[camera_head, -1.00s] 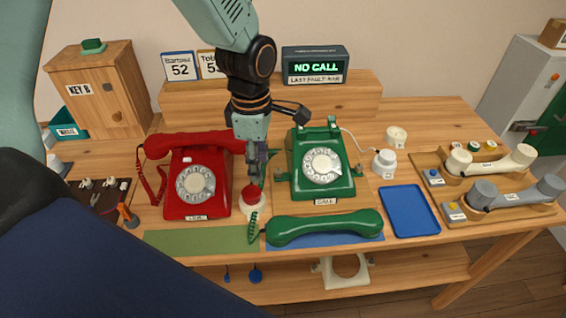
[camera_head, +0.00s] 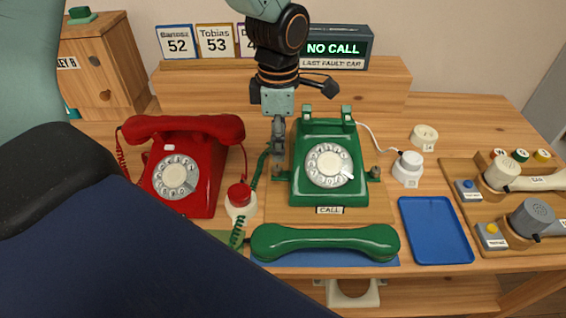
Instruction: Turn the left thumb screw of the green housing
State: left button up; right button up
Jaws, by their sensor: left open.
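The green housing (camera_head: 310,178) is a green dial phone with a white dial, standing on a wooden board in the middle of the table. Its right thumb screw (camera_head: 375,172) sticks out at its right side. The left thumb screw (camera_head: 279,174) is at its lower left side, partly hidden by my fingers. My left gripper (camera_head: 278,158) points down from above at the housing's left edge. Its fingers are open and sit just over or around the left screw; I cannot tell whether they touch it. My right gripper does not show.
The green handset (camera_head: 325,242) lies in front on a blue mat. A red phone (camera_head: 190,165) and a red-topped white item (camera_head: 240,200) stand left. A blue tray (camera_head: 435,230) and a white knob (camera_head: 408,168) are right. The NO CALL display (camera_head: 336,48) stands behind.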

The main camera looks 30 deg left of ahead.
aim_at(277, 169)
pick_arm(q)
jog(key=f, duration=0.2)
jog(key=f+b, duration=0.1)
jog(key=f, duration=0.1)
jog(key=a+f, duration=0.1)
jog(key=shift+s+f, duration=0.2)
jog(key=shift+f, duration=0.2)
jog(key=shift+d+f+b, duration=0.3)
jog(key=shift+d+f, duration=0.05)
jog(key=shift+f, duration=0.1)
jog(key=shift+a, duration=0.2)
jog(key=shift+w+d, duration=0.1)
jog(key=shift+d, duration=0.05)
jog(key=c, duration=0.8)
grip_shut()
